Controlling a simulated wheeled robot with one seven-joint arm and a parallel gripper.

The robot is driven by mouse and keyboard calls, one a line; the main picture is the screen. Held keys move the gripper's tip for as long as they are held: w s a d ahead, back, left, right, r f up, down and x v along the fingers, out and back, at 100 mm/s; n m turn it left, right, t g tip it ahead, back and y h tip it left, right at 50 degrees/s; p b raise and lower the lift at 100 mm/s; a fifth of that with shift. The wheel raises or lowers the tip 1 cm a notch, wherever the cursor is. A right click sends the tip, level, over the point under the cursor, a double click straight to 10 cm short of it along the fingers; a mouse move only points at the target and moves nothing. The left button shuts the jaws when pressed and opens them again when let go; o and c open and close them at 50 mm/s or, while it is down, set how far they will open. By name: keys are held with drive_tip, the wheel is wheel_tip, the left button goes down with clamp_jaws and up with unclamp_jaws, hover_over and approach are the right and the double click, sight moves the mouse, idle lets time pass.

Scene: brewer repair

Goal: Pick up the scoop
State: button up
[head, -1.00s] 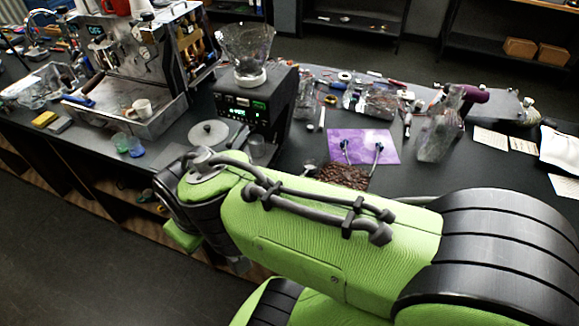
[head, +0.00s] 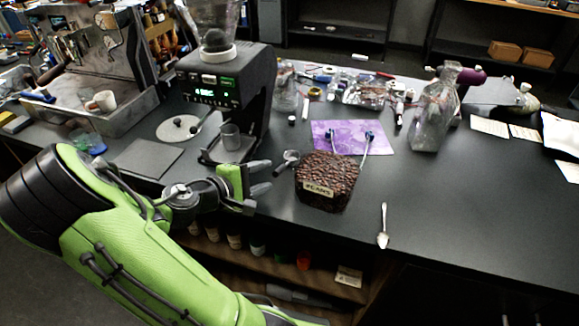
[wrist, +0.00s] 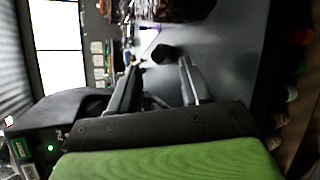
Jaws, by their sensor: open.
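The scoop (head: 288,159), a small dark grey piece with a rounded end, lies on the black counter just left of the bean container. In the wrist view a dark round end (wrist: 162,54), which looks like part of the scoop, shows just beyond my fingertips; the rest of it is hard to make out. My gripper (head: 267,178) is open and empty, low over the counter, with its fingers pointing right. It is a little left of and nearer than the scoop, apart from it. Its two fingers also show in the wrist view (wrist: 159,68).
The bean container (head: 325,182) stands right beyond the scoop. A grinder (head: 225,90) stands behind my gripper. A purple mat (head: 340,130) lies behind the container, and a glass bottle (head: 435,110) stands right. A spoon (head: 383,228) lies near the front edge. The counter's right front is clear.

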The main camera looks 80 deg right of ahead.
sight(281, 166)
drive_tip(key=b+x, duration=0.1)
drive_tip(key=x, duration=0.6)
drive_tip(key=shift+d+f+b, duration=0.25)
drive_tip(key=shift+d+b, duration=0.05)
drive_tip(key=shift+r, duration=0.1)
clamp_jaws()
